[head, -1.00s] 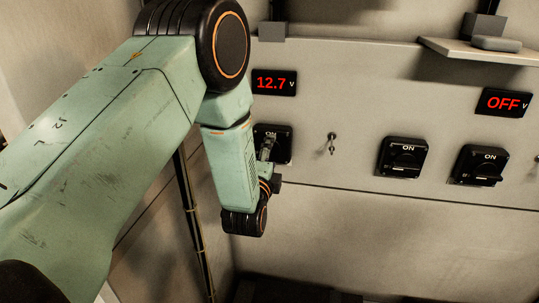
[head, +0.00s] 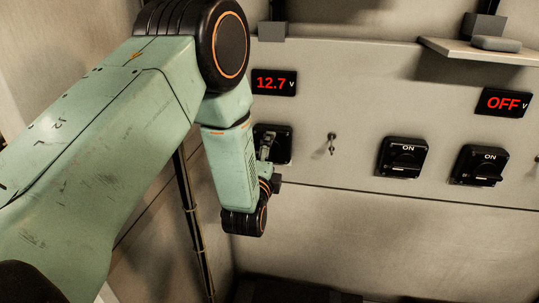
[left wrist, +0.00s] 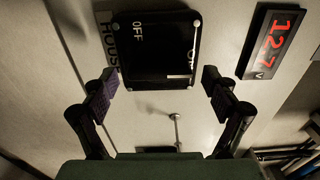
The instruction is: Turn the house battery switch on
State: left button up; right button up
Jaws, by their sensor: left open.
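The house battery switch (left wrist: 155,48) is a black square plate with OFF and ON marks in the left wrist view, next to the lettering HOUSE. A short white bar shows near its ON mark; I cannot tell how its handle is turned. In the head view the switch (head: 286,146) is partly hidden behind my left gripper (head: 266,150). In the left wrist view my left gripper (left wrist: 160,78) is open, with its two fingers apart on either side of the switch's lower part. Nothing is between them. My right gripper is not in view.
A red display (head: 273,82) above the switch reads 12.7 V. A small metal toggle (head: 331,144) is to its right, then two more black switches (head: 403,158) (head: 480,165). Another display (head: 507,102) reads OFF. A shelf (head: 480,52) juts out at upper right.

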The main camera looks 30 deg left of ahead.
pick_arm(q)
jog(key=v, duration=1.2)
dwell(0.3)
jog(key=x, duration=1.2)
